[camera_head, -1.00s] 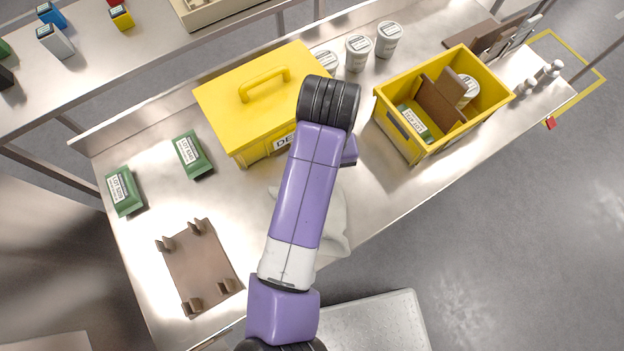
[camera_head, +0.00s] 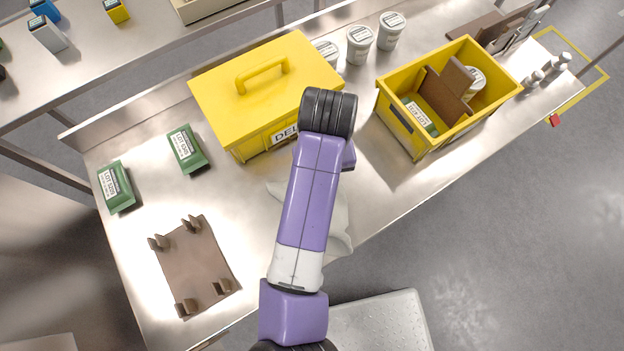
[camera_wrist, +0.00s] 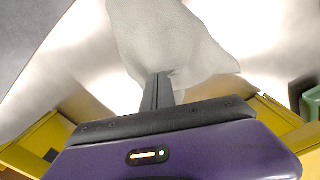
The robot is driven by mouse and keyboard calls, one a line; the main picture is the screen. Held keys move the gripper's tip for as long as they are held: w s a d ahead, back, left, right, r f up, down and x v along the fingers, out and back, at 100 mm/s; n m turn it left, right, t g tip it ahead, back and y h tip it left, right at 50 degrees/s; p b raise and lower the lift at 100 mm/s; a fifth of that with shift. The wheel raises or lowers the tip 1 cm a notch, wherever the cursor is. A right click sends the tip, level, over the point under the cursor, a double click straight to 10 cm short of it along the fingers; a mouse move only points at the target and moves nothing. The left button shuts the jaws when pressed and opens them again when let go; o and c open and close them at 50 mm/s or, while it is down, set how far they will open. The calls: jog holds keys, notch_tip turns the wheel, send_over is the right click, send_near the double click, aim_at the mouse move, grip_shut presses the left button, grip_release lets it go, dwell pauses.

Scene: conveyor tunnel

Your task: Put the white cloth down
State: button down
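The white cloth (camera_head: 341,225) shows on both sides of my arm in the head view, over the front part of the steel table; my arm hides its middle. In the wrist view the cloth (camera_wrist: 165,38) spreads out from my fingertips, with folds gathered there. My gripper (camera_wrist: 158,88) has its two dark fingers close together, pinching the cloth's near edge. The gripper itself is hidden behind my arm in the head view. Whether the cloth rests fully on the table is hard to tell.
A closed yellow toolbox (camera_head: 225,90) and an open yellow bin (camera_head: 400,138) holding items stand behind. Two green packs (camera_head: 117,187) and a brown pegged board (camera_head: 197,268) lie left. White tubs (camera_head: 360,45) stand at the back. Bare table lies between board and cloth.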

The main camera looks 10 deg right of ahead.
jog(key=shift+f, duration=0.65)
jog(key=shift+r, duration=0.1)
notch_tip(320, 180, up, 9)
jog(key=p, duration=0.4)
